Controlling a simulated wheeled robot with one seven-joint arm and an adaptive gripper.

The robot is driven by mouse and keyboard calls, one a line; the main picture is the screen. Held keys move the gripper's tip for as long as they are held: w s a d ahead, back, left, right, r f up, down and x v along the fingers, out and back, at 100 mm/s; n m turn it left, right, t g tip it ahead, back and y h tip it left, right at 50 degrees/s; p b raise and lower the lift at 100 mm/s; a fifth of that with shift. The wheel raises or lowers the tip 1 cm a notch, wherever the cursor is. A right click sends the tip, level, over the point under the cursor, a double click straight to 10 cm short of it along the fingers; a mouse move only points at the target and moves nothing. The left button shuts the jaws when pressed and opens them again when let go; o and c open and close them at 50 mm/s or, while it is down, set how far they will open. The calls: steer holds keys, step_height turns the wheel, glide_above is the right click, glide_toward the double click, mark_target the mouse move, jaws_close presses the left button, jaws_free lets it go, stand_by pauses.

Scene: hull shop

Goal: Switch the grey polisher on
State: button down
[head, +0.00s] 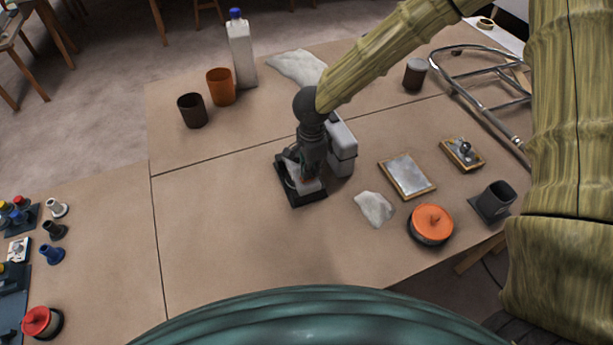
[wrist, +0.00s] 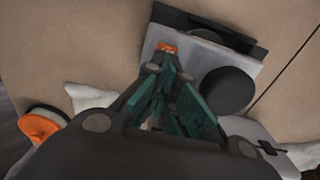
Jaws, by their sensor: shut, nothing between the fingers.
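A grey device, which I take to be the grey polisher (head: 308,187), sits on a black base (head: 318,196) near the middle of the table, partly hidden by my gripper. In the wrist view the polisher (wrist: 205,62) shows a flat pale grey face, a dark round part (wrist: 228,91) and a small orange switch (wrist: 168,47). My gripper (head: 303,178) points down over it, shut and empty. In the wrist view my gripper's fingertips (wrist: 159,64) are right beside the orange switch. I cannot tell whether they touch it or which way the switch is set.
A pale grey box (head: 342,150) stands close behind my gripper. A crumpled white cloth (head: 374,209), a framed plate (head: 407,175) and an orange-topped round thing (head: 431,222) lie to the right. Two cups (head: 221,87) and a bottle (head: 242,52) stand behind.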

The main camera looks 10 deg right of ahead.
steer(key=shift+r+p, duration=3.45)
steer(key=shift+p, duration=0.65)
